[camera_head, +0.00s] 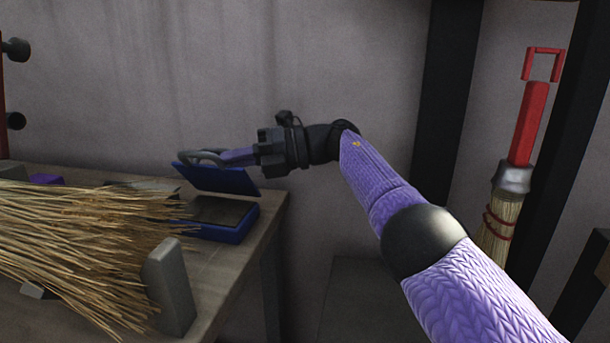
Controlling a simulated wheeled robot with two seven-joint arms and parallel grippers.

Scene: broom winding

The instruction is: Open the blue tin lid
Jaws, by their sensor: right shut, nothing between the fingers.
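The blue tin (222,230) sits near the right end of the wooden table, partly behind straw. Its blue lid (228,181) is raised, tilted above the dark inside of the tin (215,211). My right gripper (190,157) is shut with nothing between its fingers. Its fingertips are at the upper left edge of the lid; I cannot tell whether they touch it. My left gripper is not in view.
A heap of straw (80,245) covers much of the table (225,283). A grey block (168,285) stands at its front edge. A red-handled broom (526,125) is upright at the right, past a dark post (449,90). The wall is close behind.

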